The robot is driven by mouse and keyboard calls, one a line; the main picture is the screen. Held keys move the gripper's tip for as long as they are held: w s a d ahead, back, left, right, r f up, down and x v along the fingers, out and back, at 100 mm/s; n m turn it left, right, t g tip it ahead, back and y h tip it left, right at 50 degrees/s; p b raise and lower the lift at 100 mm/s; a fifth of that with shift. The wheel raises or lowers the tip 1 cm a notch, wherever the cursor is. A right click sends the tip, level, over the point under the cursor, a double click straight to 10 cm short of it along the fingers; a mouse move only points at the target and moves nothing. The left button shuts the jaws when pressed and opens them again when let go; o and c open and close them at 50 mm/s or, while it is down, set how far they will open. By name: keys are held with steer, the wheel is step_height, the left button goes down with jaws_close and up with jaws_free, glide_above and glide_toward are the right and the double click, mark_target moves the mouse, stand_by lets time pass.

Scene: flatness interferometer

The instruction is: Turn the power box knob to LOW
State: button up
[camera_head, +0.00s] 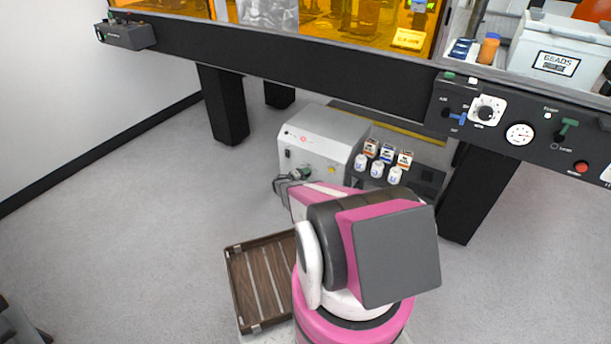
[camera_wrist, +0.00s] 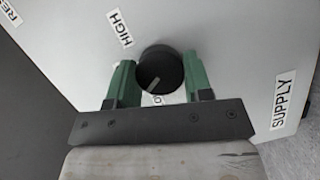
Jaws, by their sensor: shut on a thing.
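The power box (camera_head: 325,142) is a light grey case on the floor under the bench in the head view. Its pale panel (camera_wrist: 235,55) fills most of the wrist view. The round black knob (camera_wrist: 163,66) sits between the green fingers of my gripper (camera_wrist: 158,72), which is shut on it. A pale line on the knob points to the lower left in the wrist view. The HIGH label (camera_wrist: 120,27) is at upper left of the knob. A label starting with "LO" (camera_wrist: 157,100) is just below it, partly hidden. A SUPPLY label (camera_wrist: 284,98) is at right.
Several small boxes (camera_head: 387,153) and white bottles (camera_head: 377,170) stand right of the power box. Black bench legs (camera_head: 224,105) stand left and right.

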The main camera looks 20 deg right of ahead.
steer(key=n, duration=0.2)
steer(key=n+h, duration=0.1)
steer(key=n, duration=0.1)
steer(key=shift+a+f+n+h, duration=0.1)
steer(key=shift+f+n+h, duration=0.1)
steer(key=shift+n+h, duration=0.1)
steer(key=shift+n, duration=0.3)
steer(key=o, duration=0.9)
steer(key=v, duration=1)
steer(key=shift+s+a+f, duration=0.15)
steer(key=shift+a+f, duration=0.05)
steer(key=shift+a, duration=0.2)
